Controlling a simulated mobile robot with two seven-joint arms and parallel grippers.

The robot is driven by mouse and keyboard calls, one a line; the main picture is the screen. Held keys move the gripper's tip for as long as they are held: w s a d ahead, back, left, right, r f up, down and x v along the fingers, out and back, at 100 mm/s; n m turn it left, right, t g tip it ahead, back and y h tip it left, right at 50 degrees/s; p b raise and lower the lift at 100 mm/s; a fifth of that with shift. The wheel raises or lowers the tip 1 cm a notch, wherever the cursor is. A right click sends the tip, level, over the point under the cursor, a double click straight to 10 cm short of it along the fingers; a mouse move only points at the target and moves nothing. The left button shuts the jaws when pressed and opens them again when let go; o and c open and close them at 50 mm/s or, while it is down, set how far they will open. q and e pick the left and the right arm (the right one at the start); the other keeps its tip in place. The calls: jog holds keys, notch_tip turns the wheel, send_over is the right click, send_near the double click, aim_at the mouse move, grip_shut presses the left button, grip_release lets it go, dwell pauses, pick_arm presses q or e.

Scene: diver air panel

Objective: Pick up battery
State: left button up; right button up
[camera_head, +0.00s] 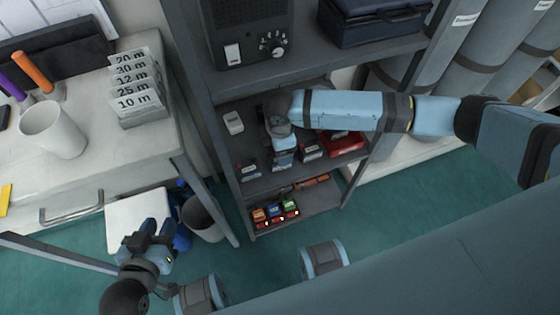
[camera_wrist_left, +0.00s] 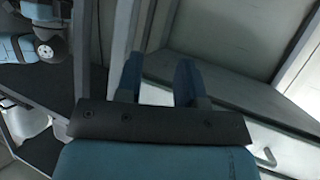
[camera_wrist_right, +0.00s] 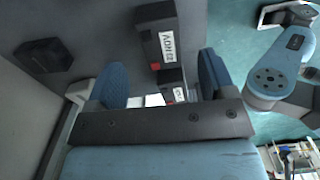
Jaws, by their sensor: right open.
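In the right wrist view, a dark battery (camera_wrist_right: 168,40) with a white label and a red patch stands ahead of my right gripper (camera_wrist_right: 163,88). A second labelled battery (camera_wrist_right: 173,86) shows lower, between the two spread fingers as seen; I cannot tell its depth. In the head view, my right gripper (camera_head: 284,157) reaches into the middle shelf, with one dark labelled battery (camera_head: 312,151) to its right and another (camera_head: 249,170) to its left. My arm hides part of the shelf. My left gripper (camera_head: 150,242) is open and empty near the desk.
The grey shelf unit (camera_head: 204,92) has a radio-like box (camera_head: 246,28) and a dark case (camera_head: 368,25) above. A red box (camera_head: 342,142) lies right on the middle shelf. Small coloured units (camera_head: 275,211) sit lower. A bin (camera_head: 202,220) stands left; cylinders (camera_head: 470,55) stand right.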

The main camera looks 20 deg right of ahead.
notch_tip(320, 180, down, 2)
jog(key=shift+f+b, duration=0.25)
jog(key=shift+b, duration=0.05)
notch_tip(320, 180, down, 4)
jog(key=shift+r+b, duration=0.15)
jog(key=shift+b, duration=0.75)
jog(key=shift+s+f, duration=0.1)
jog(key=shift+f, duration=0.4)
pick_arm(q)
notch_tip(320, 180, up, 5)
jog(key=w+d+t+h, duration=0.2)
jog(key=shift+d+t, duration=0.3)
jog(key=shift+t, duration=0.1)
pick_arm(e)
jog(key=c, duration=1.2)
